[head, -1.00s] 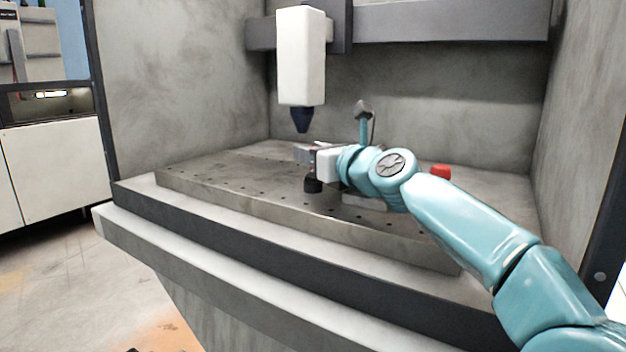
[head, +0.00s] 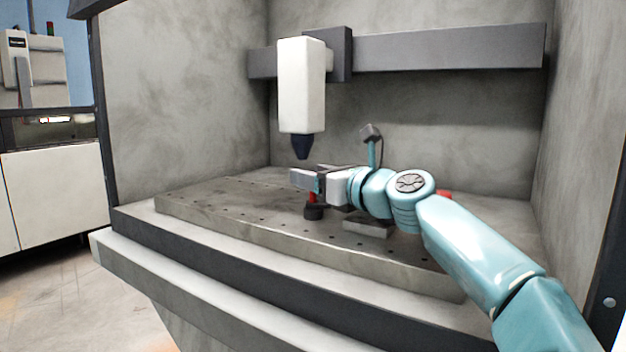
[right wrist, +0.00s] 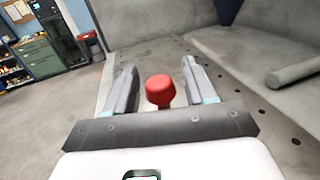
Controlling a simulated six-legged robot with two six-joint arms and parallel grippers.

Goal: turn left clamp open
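The left clamp stands on the slotted plate's left half, with a black round base (head: 314,212) and a red part (head: 312,196) showing just above it. Its red knob (right wrist: 160,88) shows in the right wrist view between the two fingers, with a visible gap on each side. My right gripper (head: 306,180) is open over the clamp; it also shows in the right wrist view (right wrist: 160,70). The gripper hides the clamp's top in the head view. My left gripper is not in view.
A white spindle head (head: 302,85) with a dark nozzle (head: 302,146) hangs close above my gripper. Another red knob (head: 445,194) shows partly behind my right arm. A grey block (head: 368,229) lies under the arm. The perforated plate's (head: 225,215) left part is clear.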

